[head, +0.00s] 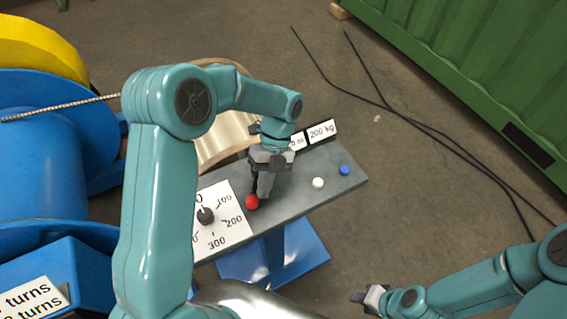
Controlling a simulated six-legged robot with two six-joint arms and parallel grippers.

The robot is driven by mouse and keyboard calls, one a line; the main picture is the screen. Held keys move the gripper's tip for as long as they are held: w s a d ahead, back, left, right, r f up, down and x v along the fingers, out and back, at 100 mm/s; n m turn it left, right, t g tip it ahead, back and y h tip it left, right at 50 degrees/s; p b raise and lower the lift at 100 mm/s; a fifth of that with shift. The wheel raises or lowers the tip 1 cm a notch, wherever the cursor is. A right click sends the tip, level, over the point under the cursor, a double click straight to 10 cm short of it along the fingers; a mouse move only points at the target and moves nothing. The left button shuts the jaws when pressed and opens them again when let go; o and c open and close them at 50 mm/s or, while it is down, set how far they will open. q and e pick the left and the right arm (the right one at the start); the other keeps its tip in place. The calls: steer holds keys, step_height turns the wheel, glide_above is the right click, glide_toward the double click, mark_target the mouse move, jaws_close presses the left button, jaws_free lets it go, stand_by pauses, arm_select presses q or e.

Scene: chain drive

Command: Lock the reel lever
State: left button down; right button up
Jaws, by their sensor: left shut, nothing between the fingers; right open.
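A grey panel (290,205) on a blue stand carries a red ball-shaped knob (252,202), which may be the end of the reel lever. A short dark piece shows just above the knob, mostly hidden by my gripper. My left gripper (265,195) points down over the panel, shut and empty, with its fingertips right beside the red knob. I cannot tell whether they touch it. My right gripper (366,297) is low in the picture, open and empty, well away from the panel.
The panel also has a dial (206,216), a white button (318,183), a blue button (344,170) and a "200 kg" display (322,131). A blue machine (40,150) with a cable stands left. Black cables (400,118) lie on the floor near a green container (470,60).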

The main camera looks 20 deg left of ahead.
arm_select(q)
steer(key=shift+s+a+m, duration=0.15)
steer(key=shift+s+m, duration=0.05)
steer(key=shift+m, duration=0.2)
steer(key=shift+y, duration=0.3)
steer(key=shift+r, duration=0.1)
arm_select(e)
steer(key=shift+r, duration=0.15)
